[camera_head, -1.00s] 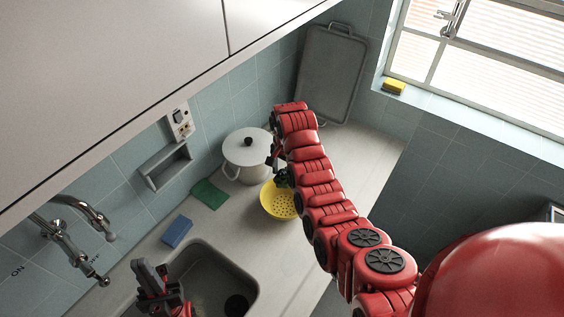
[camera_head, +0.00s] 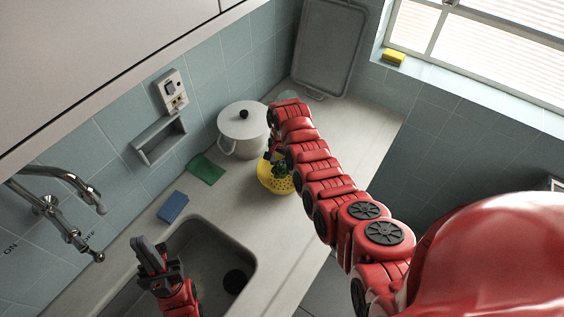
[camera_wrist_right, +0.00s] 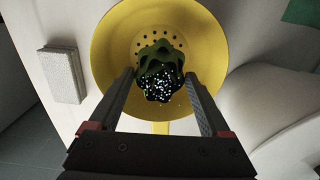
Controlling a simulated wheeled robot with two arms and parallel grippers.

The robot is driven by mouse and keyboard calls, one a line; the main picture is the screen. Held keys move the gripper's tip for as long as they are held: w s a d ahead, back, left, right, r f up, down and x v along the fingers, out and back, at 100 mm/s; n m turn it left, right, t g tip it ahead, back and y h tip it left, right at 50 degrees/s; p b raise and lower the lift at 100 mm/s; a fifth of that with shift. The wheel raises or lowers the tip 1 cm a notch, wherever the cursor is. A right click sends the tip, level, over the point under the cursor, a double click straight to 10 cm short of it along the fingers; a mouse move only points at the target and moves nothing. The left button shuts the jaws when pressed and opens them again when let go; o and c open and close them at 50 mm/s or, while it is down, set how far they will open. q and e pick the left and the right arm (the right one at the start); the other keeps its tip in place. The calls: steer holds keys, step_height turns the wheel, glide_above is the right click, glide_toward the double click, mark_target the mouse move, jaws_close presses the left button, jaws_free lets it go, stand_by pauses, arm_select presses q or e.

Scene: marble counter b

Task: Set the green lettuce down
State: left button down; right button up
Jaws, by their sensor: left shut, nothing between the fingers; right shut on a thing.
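The green lettuce (camera_wrist_right: 160,62) is a dark green, ruffled clump between the fingers of my right gripper (camera_wrist_right: 163,85) in the right wrist view. It shows against the inside of the yellow colander (camera_wrist_right: 112,30); I cannot tell whether it touches the bottom. In the head view the lettuce (camera_head: 281,168) is partly hidden by my right gripper, at the yellow colander (camera_head: 277,187) on the counter. My left gripper (camera_head: 140,243) is shut and empty over the sink's left side.
A white lidded pot (camera_head: 242,132) stands just behind the colander. A green cloth (camera_head: 206,169) and a blue sponge (camera_head: 173,207) lie left of it. The sink (camera_head: 243,257) is in front. A grey tray (camera_head: 328,45) leans on the back wall.

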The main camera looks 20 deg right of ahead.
mark_target(282, 164)
steer(key=o, duration=1.2)
step_height(282, 164, up, 6)
steer(key=shift+r+p, duration=0.25)
steer(key=shift+p, duration=0.8)
steer(key=shift+r, duration=0.3)
steer(key=shift+s+f, duration=0.1)
